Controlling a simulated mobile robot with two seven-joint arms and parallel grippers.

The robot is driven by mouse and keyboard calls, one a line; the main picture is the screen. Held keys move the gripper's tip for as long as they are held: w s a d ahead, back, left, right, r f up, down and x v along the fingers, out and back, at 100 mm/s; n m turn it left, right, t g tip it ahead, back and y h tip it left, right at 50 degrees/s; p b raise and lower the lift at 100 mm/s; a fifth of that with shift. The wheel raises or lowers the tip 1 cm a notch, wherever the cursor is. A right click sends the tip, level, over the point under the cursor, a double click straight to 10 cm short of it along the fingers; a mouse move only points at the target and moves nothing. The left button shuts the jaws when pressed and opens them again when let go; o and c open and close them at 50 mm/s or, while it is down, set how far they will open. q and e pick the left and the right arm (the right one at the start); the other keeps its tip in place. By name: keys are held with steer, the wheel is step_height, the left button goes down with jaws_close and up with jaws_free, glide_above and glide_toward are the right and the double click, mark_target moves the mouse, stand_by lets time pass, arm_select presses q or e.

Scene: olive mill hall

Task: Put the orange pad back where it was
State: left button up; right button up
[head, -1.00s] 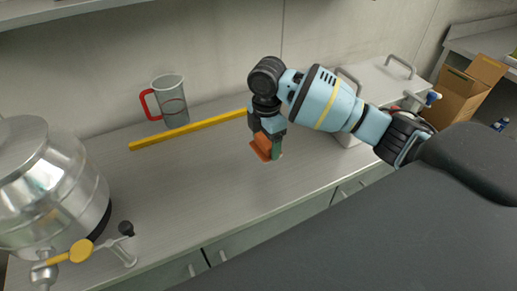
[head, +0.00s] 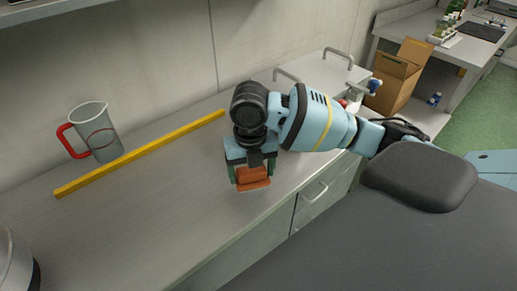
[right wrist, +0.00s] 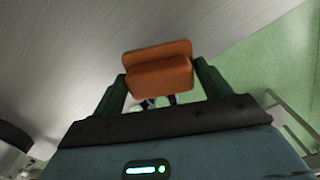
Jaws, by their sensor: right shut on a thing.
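The orange pad (head: 254,185) is held between the green fingers of my right gripper (head: 252,173), which is shut on it. In the head view the pad is above or close over the front part of the grey worktop (head: 150,215); I cannot tell whether it touches. In the right wrist view the pad (right wrist: 158,72) shows as a thick block with a wider flange, between the fingertips. The worktop's front edge and the green floor (right wrist: 265,70) lie beyond it there. My left gripper is not in view.
A yellow bar (head: 140,153) lies along the worktop behind my gripper. A clear jug with a red handle (head: 98,138) stands behind it. A steel vessel (head: 15,265) is at the lower left. A pale handled unit (head: 320,72) stands right. The middle worktop is clear.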

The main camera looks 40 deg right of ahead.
steer(key=shift+s+d+n, duration=0.15)
steer(key=shift+n, duration=0.15)
steer(key=w+d, duration=0.2)
steer(key=w, duration=0.2)
steer(key=w+d+f+b, duration=0.1)
steer(key=w+d, duration=0.2)
steer(key=w, duration=0.1)
steer(key=w+d, duration=0.3)
steer(key=w, duration=0.1)
steer(key=shift+f, duration=0.25)
steer(key=shift+w+d, duration=0.35)
steer(key=shift+w, duration=0.25)
step_height(320, 180, down, 4)
steer(key=shift+d+r, duration=0.1)
steer(key=shift+r, duration=0.15)
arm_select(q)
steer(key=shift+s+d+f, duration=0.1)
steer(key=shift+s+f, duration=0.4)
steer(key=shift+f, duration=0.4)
arm_select(e)
steer(key=shift+f, duration=0.15)
steer(key=o, duration=1)
steer(key=shift+c, duration=0.2)
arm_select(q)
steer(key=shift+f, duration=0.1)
